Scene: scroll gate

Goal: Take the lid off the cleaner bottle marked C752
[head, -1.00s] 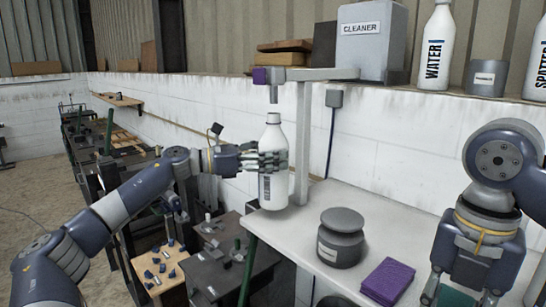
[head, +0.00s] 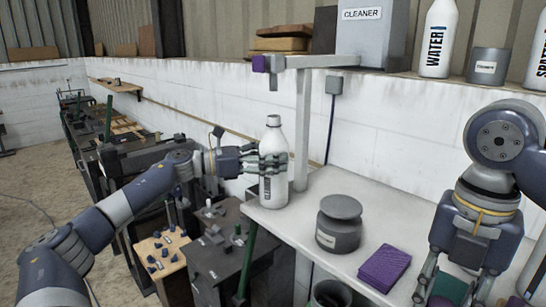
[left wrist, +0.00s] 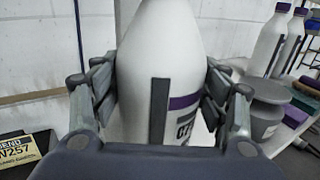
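A white bottle (head: 273,190) with a dark vertical bar stands upright at the left end of the pale worktop. In the left wrist view, the bottle (left wrist: 160,60) shows a purple band and a label beginning with C7; the rest is hidden. My left gripper (head: 265,163) is shut around its body, with fingers on both sides. The bottle's grey neck top (head: 273,119) is small in the head view and out of frame in the wrist view; I cannot tell whether a lid is on. My right gripper (head: 450,290) is at the lower right, fingers apart, tips near the frame edge.
A dispenser arm with a purple end (head: 261,64) hangs above the bottle, beside a grey post. A grey jar (head: 340,225) and purple sponge (head: 384,268) lie on the worktop (head: 305,210). A ledge behind holds a CLEANER box (head: 362,30) and a WATER bottle (head: 437,40).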

